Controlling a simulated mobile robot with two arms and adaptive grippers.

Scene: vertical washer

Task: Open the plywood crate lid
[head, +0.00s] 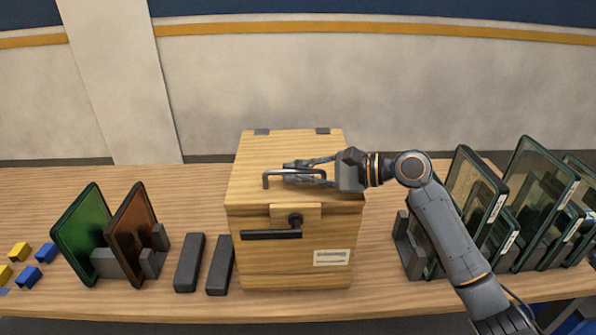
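The plywood crate (280,265) stands on the table in the middle of the head view. Its lid (250,160) is down flat, with two dark hinges along the back edge. A dark bar handle (267,180) is on top of the lid. A black lever (268,235) lies level across the crate's front, below a small wooden block with a dark pivot. My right gripper (287,173) reaches in from the right at the bar handle, its fingers on either side of the bar. Whether they press on it is unclear. My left gripper is not in view.
Green (82,233) and brown (131,235) panels stand in dark holders at left, near yellow and blue blocks (28,277). Two dark bars (189,262) lie beside the crate. Several framed glass panels (540,195) stand at right. A wall is behind the table.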

